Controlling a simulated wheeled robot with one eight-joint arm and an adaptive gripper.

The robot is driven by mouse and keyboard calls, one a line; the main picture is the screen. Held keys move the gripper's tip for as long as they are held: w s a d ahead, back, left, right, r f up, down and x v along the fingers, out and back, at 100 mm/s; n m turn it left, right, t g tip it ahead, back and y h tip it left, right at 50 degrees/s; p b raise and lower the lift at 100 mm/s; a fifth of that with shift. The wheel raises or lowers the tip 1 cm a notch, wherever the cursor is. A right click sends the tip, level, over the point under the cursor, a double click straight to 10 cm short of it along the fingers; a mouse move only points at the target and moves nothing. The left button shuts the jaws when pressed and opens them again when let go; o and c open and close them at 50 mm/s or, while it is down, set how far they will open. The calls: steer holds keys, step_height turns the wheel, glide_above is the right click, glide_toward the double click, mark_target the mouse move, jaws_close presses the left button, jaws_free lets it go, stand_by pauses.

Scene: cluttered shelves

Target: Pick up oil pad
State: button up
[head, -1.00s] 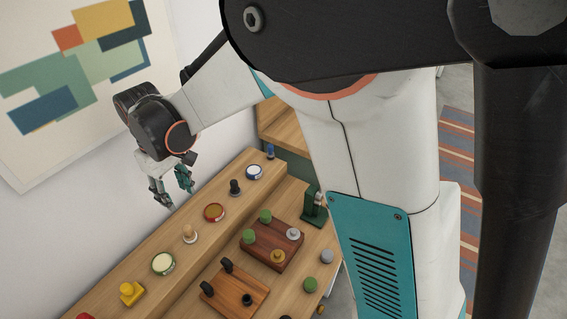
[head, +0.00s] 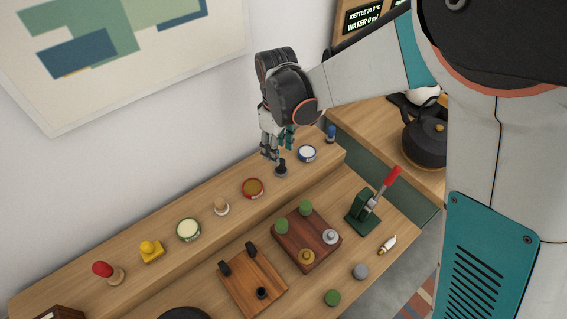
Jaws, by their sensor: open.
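My gripper (head: 279,151) is open and empty, pointing down over the far part of the raised shelf, just above or behind a small black stamp-like knob (head: 281,169). No label can be read, so I cannot tell which is the oil pad. The gripper seems apart from all three.
The shelf (head: 60,289) also holds a blue knob (head: 331,134), a cream knob (head: 221,206), a yellow piece (head: 151,252) and a red knob (head: 103,269). Below stand wooden blocks (head: 252,284) and a green press with a red lever (head: 364,206). A wall is behind; a dark kettle (head: 425,140) is right.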

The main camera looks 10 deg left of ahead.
mark_target(281, 160)
steer(key=shift+s+d+f+b, duration=0.15)
steer(key=shift+f+b, duration=0.3)
steer(key=shift+f, duration=0.5)
steer(key=shift+d+f+b, duration=0.15)
steer(key=shift+f+b, duration=0.25)
steer(key=shift+f, duration=0.6)
steer(key=shift+s+d+f+b, duration=0.15)
steer(key=shift+f+b, duration=0.3)
steer(key=shift+f, duration=0.5)
steer(key=shift+w+r, duration=0.1)
jaws_close()
